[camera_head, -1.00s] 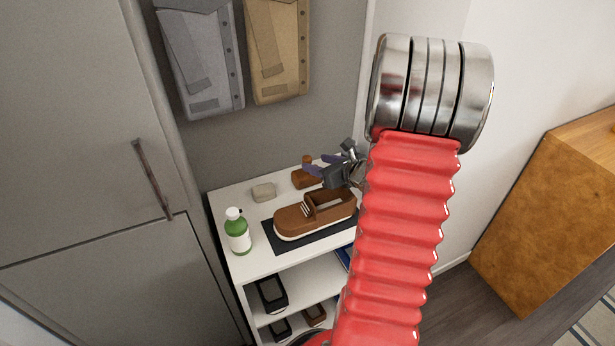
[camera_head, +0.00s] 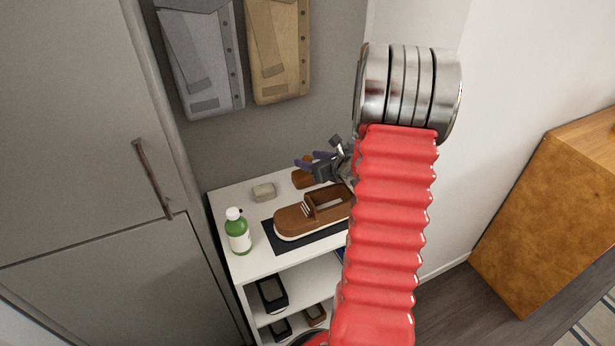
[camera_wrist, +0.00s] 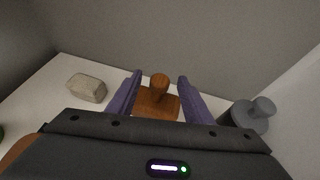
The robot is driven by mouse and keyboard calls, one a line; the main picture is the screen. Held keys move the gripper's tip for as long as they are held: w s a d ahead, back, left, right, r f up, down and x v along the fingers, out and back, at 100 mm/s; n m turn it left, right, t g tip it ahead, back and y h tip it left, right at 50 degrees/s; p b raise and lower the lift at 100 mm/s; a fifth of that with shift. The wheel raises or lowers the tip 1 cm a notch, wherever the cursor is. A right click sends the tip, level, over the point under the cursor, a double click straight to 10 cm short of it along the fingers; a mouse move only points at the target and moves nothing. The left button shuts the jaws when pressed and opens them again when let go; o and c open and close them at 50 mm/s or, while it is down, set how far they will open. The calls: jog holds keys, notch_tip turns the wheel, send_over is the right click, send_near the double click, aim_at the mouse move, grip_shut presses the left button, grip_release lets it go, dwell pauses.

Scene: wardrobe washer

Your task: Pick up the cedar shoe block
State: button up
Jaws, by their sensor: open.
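The cedar shoe block (camera_head: 302,179) is an orange-brown wooden block with a round knob, standing on the white shelf top near the back wall. In the wrist view it (camera_wrist: 158,103) lies centred between the two purple fingers, knob upward. My gripper (camera_head: 310,166) is open and sits at the block, with one finger to each side in the wrist view (camera_wrist: 160,78). I cannot tell whether the fingers touch it. In the head view my gripper hides part of the block.
A beige stone-like block (camera_head: 264,192) stands left of it, a grey knobbed block (camera_wrist: 248,114) right. The wall is close behind.

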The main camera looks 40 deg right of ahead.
jog(key=shift+c, duration=0.5)
grip_shut()
